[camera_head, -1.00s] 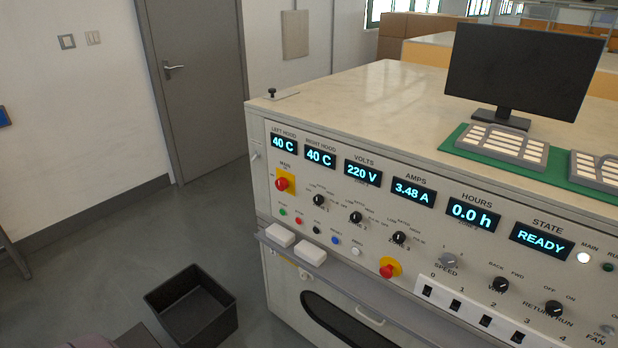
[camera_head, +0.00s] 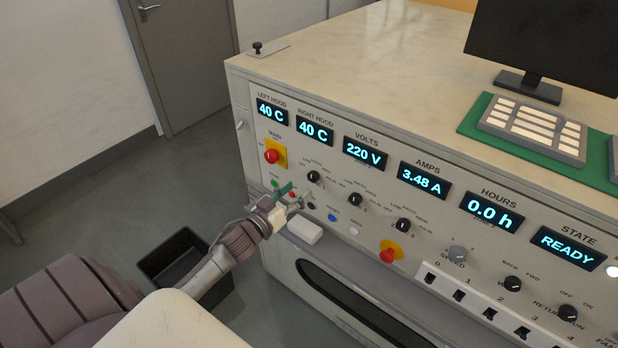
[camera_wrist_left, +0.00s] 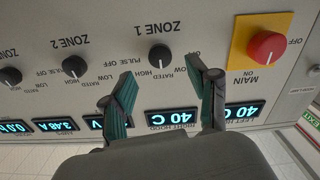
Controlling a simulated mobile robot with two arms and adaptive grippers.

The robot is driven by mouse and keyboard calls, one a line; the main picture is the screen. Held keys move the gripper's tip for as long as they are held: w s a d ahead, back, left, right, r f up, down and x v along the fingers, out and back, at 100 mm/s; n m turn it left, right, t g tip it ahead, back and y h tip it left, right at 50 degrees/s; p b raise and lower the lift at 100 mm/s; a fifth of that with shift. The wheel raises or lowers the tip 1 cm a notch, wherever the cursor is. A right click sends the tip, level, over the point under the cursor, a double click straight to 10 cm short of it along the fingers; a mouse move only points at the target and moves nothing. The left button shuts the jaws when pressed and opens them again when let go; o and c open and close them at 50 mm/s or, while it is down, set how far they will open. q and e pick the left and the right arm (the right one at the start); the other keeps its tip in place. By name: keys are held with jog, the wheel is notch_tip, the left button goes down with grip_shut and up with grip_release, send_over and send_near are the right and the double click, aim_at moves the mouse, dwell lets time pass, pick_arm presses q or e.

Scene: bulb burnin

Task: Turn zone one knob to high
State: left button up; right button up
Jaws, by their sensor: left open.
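The zone one knob (camera_head: 313,177) is a small black knob on the sloped front panel, below the displays and right of the red main switch (camera_head: 271,156). In the left wrist view, which is upside down, the zone one knob (camera_wrist_left: 159,56) has labels for low, rated and high around it. My left gripper (camera_head: 292,194) is open and empty, just left of and below the knob in the head view. In the left wrist view its green-padded fingers (camera_wrist_left: 160,76) stand apart, with the knob between and beyond their tips, seemingly not touched.
The zone two knob (camera_head: 354,199) and zone three knob (camera_head: 403,225) sit to the right. A red emergency button (camera_head: 388,254) is lower on the panel. A black bin (camera_head: 166,264) stands on the floor.

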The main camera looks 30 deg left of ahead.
aim_at(311, 178)
pick_arm(q)
jog(key=w, duration=0.4)
jog(key=shift+w+d, duration=0.2)
jog(key=shift+w, duration=0.7)
jog(key=c, duration=0.4)
grip_shut()
pick_arm(e)
jog(key=shift+w+a+r, duration=0.3)
jog(key=shift+w, duration=0.3)
